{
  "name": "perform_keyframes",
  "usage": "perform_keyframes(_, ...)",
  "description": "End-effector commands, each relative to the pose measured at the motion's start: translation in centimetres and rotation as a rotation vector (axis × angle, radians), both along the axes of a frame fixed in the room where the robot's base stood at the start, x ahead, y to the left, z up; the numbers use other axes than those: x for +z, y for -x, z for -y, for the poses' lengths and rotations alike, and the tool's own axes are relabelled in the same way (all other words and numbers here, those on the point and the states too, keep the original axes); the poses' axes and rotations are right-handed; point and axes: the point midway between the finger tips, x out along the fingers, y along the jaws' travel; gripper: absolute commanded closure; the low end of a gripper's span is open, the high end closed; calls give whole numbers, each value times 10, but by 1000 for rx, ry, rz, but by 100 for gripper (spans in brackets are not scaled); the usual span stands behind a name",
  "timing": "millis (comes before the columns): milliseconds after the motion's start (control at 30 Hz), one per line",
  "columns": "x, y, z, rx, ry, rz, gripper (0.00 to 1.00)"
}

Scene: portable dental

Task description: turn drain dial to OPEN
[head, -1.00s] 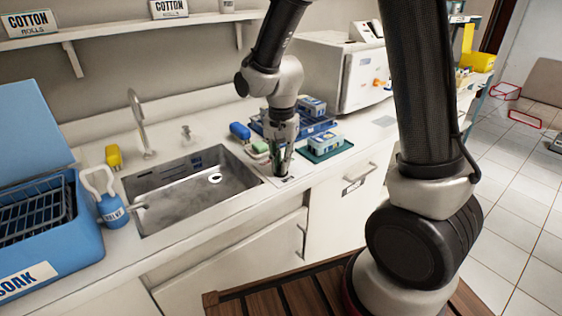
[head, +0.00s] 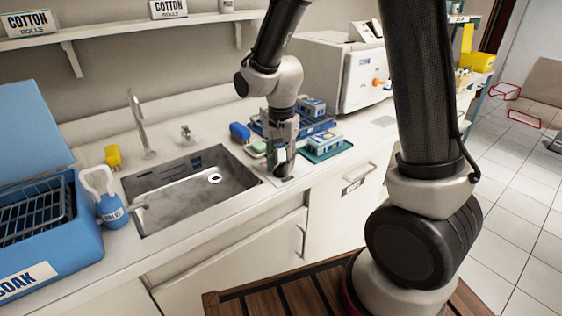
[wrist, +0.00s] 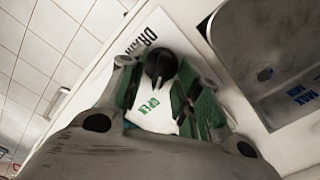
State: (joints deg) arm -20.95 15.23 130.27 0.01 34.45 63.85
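The drain dial (wrist: 160,65) is a round black knob on a white plate (wrist: 165,28) lettered "DRAIN" and, in green, "OPEN". In the wrist view its narrow end points towards the green OPEN lettering (wrist: 150,107). My gripper (wrist: 160,73) has one green-padded finger on each side of the knob, close against it, and looks shut on it. Any thin gap at the pads is hard to make out. In the head view my gripper (head: 281,172) points down at the counter right of the sink, and hides the dial.
The steel sink (head: 190,205) with its tap (head: 139,120) lies left of my gripper. A green tray (head: 322,152) with boxes, a blue tray (head: 305,127) and a blue item (head: 240,131) stand close behind and right. A blue SOAK tub (head: 88,245) is far left.

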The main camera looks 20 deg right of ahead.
Motion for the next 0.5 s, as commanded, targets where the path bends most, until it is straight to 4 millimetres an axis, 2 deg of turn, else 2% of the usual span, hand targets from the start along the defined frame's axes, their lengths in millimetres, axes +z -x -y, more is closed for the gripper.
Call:
perform_keyframes(167, 1, 0, 0, 0, 0, 0, 67)
perform_keyframes(267, 9, -1, 0, 1, -1, 2, 67)
perform_keyframes(367, 26, -1, 0, 1, -2, 4, 67)
perform_keyframes(500, 59, -1, 0, 1, -2, 6, 67)
